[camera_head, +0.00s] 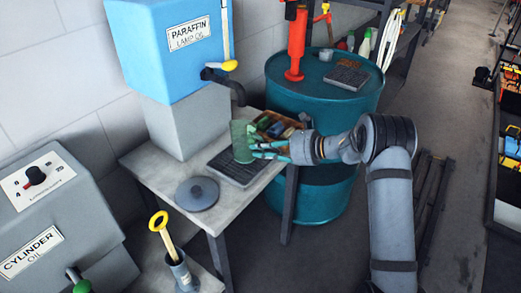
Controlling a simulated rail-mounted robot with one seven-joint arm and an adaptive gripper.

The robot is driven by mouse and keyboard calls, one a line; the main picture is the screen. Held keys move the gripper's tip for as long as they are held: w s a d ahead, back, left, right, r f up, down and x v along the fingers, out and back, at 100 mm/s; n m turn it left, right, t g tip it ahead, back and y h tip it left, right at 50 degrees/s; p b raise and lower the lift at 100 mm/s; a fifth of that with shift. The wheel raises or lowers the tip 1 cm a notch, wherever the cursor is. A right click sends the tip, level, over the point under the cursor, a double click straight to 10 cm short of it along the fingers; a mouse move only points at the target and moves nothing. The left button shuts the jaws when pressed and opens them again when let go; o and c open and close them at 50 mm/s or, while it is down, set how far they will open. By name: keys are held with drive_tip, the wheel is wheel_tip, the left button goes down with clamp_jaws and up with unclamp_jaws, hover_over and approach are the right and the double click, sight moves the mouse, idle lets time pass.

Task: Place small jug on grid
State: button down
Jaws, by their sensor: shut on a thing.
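The small jug (242,142) is a translucent green upright vessel at the middle of the camera_head view. It is at the dark grid (238,172), a ribbed rectangular plate on the pale table. My gripper (262,150) reaches in from the right and is shut on the jug. The jug's base overlaps the grid in this view; I cannot tell whether it touches the grid or hangs just above it.
A round dark lid (197,194) lies left of the grid. A box of small items (278,127) sits behind my gripper. A teal drum (330,85) stands at the back right.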

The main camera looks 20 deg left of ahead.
drive_tip(key=shift+f, duration=0.15)
drive_tip(key=c, duration=1.8)
unclamp_jaws()
drive_tip(key=shift+o, duration=0.4)
drive_tip(key=shift+d, duration=0.2)
drive_tip(key=b+v, duration=0.1)
drive_tip(key=v, duration=1)
drive_tip(key=shift+d, duration=0.3)
